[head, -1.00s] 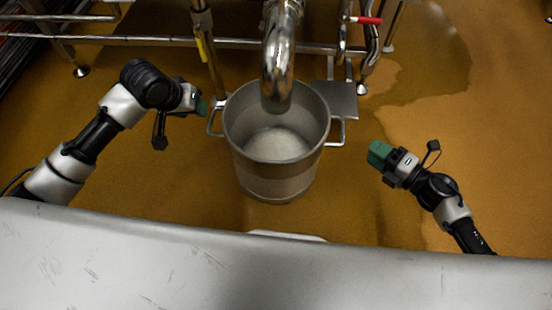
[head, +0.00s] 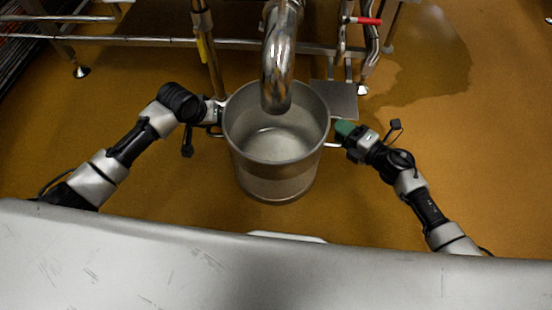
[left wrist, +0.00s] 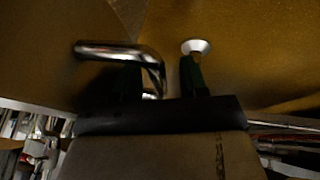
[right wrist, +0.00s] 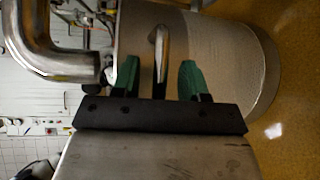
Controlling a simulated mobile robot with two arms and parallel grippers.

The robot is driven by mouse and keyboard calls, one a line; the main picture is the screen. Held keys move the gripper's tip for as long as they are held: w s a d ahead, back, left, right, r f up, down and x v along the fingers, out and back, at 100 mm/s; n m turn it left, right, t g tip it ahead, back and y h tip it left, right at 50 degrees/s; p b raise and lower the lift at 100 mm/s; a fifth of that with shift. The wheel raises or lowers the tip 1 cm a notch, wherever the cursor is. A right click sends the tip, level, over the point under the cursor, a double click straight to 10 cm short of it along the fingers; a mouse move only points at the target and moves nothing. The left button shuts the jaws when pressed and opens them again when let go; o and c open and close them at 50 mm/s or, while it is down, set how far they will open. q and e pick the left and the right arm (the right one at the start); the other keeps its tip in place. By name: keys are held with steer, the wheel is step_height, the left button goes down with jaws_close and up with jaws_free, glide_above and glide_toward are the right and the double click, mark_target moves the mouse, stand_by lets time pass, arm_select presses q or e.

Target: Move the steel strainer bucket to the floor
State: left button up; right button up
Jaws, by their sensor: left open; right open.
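The steel strainer bucket (head: 275,180) stands upright and open-topped below a steel pipe. Its interior looks empty. What it rests on is hidden. My left gripper (head: 214,113) is at its left handle; in the left wrist view this handle (left wrist: 115,49) bends down between the open fingers (left wrist: 161,82). My right gripper (head: 341,130) is at its right handle (head: 333,145). In the right wrist view the handle (right wrist: 160,45) stands between the open green fingers (right wrist: 160,82), with the bucket wall (right wrist: 215,55) behind. Neither gripper is closed on a handle.
The curved steel pipe (head: 277,75) hangs over the bucket mouth. A grey plate (head: 338,97) sits behind the bucket at right, and a pipe frame (head: 150,42) runs along the back. The brown floor (head: 440,165) is open to the right, with a wet patch.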

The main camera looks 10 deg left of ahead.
arm_select(q)
jaws_close()
arm_select(e)
jaws_close()
stand_by(1.0)
arm_select(q)
steer(key=shift+r, duration=0.25)
arm_select(e)
steer(key=shift+r, duration=0.2)
